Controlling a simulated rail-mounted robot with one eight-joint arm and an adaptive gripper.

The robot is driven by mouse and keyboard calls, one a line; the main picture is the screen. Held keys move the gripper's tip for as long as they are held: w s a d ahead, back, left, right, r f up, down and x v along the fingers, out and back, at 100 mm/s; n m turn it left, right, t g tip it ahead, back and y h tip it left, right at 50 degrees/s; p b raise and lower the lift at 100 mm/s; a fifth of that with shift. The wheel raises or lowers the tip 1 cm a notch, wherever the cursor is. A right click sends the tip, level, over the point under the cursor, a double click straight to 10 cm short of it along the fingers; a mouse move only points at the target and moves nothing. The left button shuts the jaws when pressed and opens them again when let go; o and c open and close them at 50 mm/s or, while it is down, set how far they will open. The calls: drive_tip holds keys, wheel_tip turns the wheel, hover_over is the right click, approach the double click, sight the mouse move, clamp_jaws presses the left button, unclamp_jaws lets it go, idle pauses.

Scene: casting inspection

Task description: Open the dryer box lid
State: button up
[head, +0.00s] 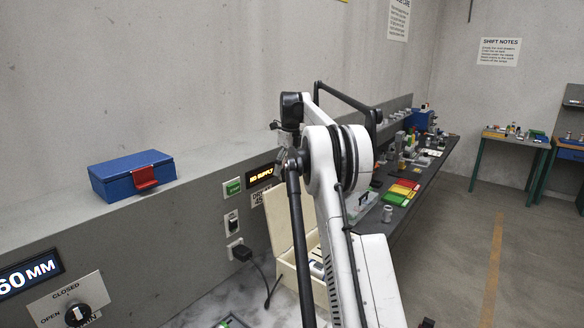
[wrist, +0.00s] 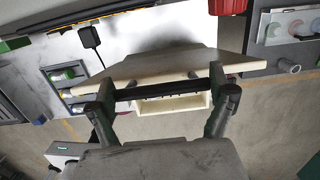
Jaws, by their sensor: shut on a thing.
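The dryer box (head: 303,285) is a cream box beside the wall ledge in the head view, partly hidden by my arm. Its cream lid (head: 284,215) stands raised, nearly upright, at the back of the box. In the wrist view the lid (wrist: 205,65) is a pale panel in front of my gripper (wrist: 163,86). The fingers reach the lid's near side, with a dark bar between them, and are shut on the lid. The exact contact is hard to make out.
A blue case (head: 130,177) with a red latch sits on the ledge. A black plug and cord (head: 243,254) hang near the box. A long bench (head: 425,175) with coloured trays and small parts runs behind my arm. The floor to the right is clear.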

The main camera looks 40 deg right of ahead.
drive_tip(key=shift+w+a+f, duration=0.1)
drive_tip(key=shift+f, duration=0.05)
drive_tip(key=shift+c, duration=0.2)
drive_tip(key=o, duration=1.5)
drive_tip(key=shift+w, duration=0.1)
drive_tip(key=r, duration=0.8)
drive_tip(key=s+r, duration=0.1)
drive_tip(key=r, duration=0.3)
